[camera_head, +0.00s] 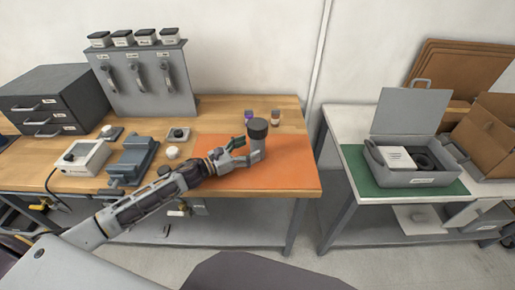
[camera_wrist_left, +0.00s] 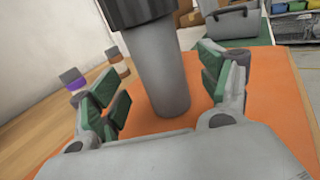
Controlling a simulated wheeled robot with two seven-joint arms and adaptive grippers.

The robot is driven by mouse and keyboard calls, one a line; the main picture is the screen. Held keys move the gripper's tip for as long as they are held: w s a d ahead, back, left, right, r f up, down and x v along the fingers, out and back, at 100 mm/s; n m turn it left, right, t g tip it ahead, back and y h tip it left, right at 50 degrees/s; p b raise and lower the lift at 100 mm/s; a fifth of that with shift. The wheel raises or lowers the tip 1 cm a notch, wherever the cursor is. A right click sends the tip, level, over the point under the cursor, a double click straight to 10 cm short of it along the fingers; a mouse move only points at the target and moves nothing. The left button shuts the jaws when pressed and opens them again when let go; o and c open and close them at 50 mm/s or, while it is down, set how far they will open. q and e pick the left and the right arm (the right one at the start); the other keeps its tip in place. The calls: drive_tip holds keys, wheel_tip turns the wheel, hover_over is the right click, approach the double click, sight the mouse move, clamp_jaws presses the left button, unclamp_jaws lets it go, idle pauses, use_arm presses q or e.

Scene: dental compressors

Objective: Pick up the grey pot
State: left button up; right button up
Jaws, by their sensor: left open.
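The grey pot (camera_head: 257,147) stands upright on the orange mat (camera_head: 290,178) at the right end of the wooden table. It has a dark, wide top. My left gripper (camera_head: 244,154) is at the pot, reaching in from the left. In the left wrist view the pot (camera_wrist_left: 163,75) rises between the two green-padded fingers of the left gripper (camera_wrist_left: 165,88). The fingers are open, with a visible gap on each side of the pot. The pot's top is cut off by that view's upper edge. My right gripper is not in view.
Two small jars, one purple-marked (camera_head: 248,116) and one orange-marked (camera_head: 275,117), stand behind the pot. A grey vise-like block (camera_head: 133,158) and a white box (camera_head: 83,157) are at left. A second table with an open grey case (camera_head: 415,179) stands right, across a gap.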

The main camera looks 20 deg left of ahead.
sight(257, 123)
use_arm(q)
drive_tip(key=shift+x, duration=2)
drive_tip(key=shift+c, duration=0.3)
drive_tip(key=c, duration=1.4)
drive_tip(key=shift+o, duration=0.2)
drive_tip(key=shift+r, duration=0.1)
drive_tip(key=shift+r+p, duration=0.5)
drive_tip(key=shift+r, duration=4.45)
